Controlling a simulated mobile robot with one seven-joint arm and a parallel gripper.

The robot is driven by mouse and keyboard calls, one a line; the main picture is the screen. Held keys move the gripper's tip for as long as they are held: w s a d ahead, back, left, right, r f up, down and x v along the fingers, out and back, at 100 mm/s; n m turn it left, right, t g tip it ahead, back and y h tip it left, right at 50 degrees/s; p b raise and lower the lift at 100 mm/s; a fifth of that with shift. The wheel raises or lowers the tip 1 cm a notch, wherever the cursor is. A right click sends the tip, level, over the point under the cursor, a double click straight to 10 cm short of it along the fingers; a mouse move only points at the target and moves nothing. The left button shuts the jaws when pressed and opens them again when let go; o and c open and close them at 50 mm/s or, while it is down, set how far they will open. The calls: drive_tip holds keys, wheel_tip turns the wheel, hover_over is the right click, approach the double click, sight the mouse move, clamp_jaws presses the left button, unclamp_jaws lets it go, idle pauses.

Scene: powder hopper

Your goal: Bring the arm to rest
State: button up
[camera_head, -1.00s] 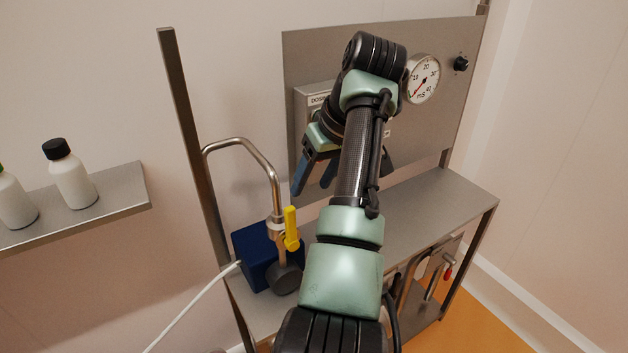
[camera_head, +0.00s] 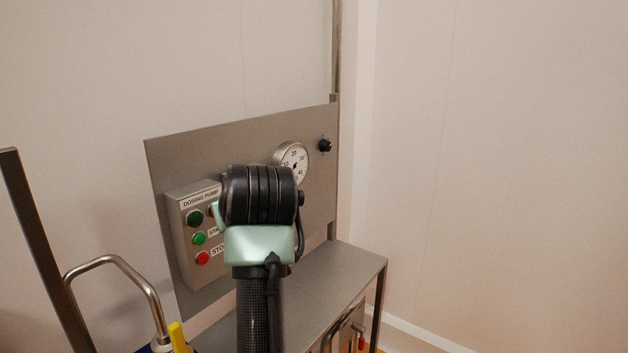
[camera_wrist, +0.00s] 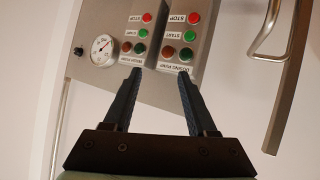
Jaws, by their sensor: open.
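My arm (camera_head: 262,245) rises from the bottom of the head view in front of the metal panel, its dark joint uppermost. My gripper is hidden behind the arm there. In the wrist view, my gripper (camera_wrist: 160,75) shows two dark fingers spread apart with nothing between them. The fingertips overlap the lower part of two button boxes in the picture; I cannot tell how far off the boxes are.
The dosing pump box (camera_head: 195,232) has green and red buttons. A gauge (camera_head: 292,160) and a black knob (camera_head: 325,145) sit on the panel (camera_head: 240,140). A metal shelf (camera_head: 335,275) juts out below. A bent pipe (camera_head: 115,262) with a yellow handle (camera_head: 178,338) stands lower left.

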drive_tip(key=s+d+r+m+t+h, duration=0.1)
drive_tip(key=s+d+r+t, duration=0.2)
drive_tip(key=r, duration=0.2)
drive_tip(key=s+d+r+m+t, duration=0.2)
drive_tip(key=s+d+r+t, duration=0.1)
drive_tip(key=r, duration=0.3)
drive_tip(key=s+d+r+m+t+h, duration=0.1)
drive_tip(key=s+d+r+t, duration=0.15)
drive_tip(key=s+r, duration=0.2)
drive_tip(key=s+d+r+m+t+h, duration=0.1)
drive_tip(key=s+d+r+t, duration=0.1)
drive_tip(key=s+r, duration=0.3)
drive_tip(key=s+d+r+m+t+h, duration=0.1)
drive_tip(key=s+r+t, duration=0.4)
drive_tip(key=s, duration=0.5)
drive_tip(key=shift+s+d, duration=0.3)
drive_tip(key=shift+d, duration=0.1)
